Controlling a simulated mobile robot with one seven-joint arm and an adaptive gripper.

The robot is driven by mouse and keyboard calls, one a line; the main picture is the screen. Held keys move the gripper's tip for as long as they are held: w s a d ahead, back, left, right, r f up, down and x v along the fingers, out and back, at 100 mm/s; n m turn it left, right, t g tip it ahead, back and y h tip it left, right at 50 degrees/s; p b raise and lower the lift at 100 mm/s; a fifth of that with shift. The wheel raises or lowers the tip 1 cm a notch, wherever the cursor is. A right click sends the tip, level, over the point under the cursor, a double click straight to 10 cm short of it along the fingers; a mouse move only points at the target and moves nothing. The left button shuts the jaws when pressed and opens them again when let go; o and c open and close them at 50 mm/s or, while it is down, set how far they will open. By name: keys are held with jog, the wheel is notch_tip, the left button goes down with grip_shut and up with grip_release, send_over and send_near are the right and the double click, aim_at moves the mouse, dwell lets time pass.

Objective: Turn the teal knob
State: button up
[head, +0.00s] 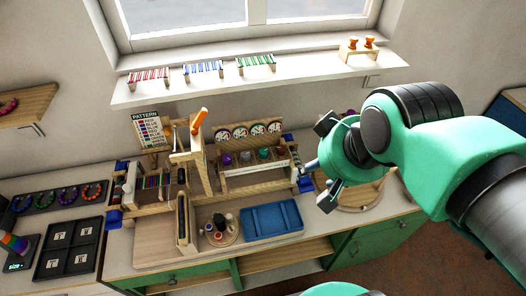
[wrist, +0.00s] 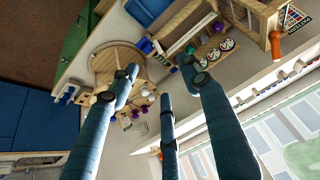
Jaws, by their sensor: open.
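The teal knob (head: 263,154) sits in a row of knobs on the wooden dial board (head: 240,181), below the round white dials. A purple knob (head: 227,159) and a grey knob (head: 245,157) are to its left. My gripper (head: 316,166) is open and empty, to the right of the dial board and apart from the knob. In the wrist view my gripper's spread fingers (wrist: 160,85) have nothing between them.
A blue tray (head: 271,221) and a round stand with small pots (head: 221,229) are in front of the dial board. A round wooden board (head: 350,196) lies below my gripper.

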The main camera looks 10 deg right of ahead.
dwell(0.4)
jog(key=n+g+p, duration=0.6)
jog(key=n+p, duration=0.1)
jog(key=p, duration=0.2)
send_over(264, 151)
notch_tip(264, 151, down, 14)
jog(key=shift+f, duration=0.15)
jog(key=shift+f, duration=0.1)
notch_tip(264, 151, down, 14)
jog(key=shift+r+b, duration=0.15)
jog(key=shift+b, duration=0.25)
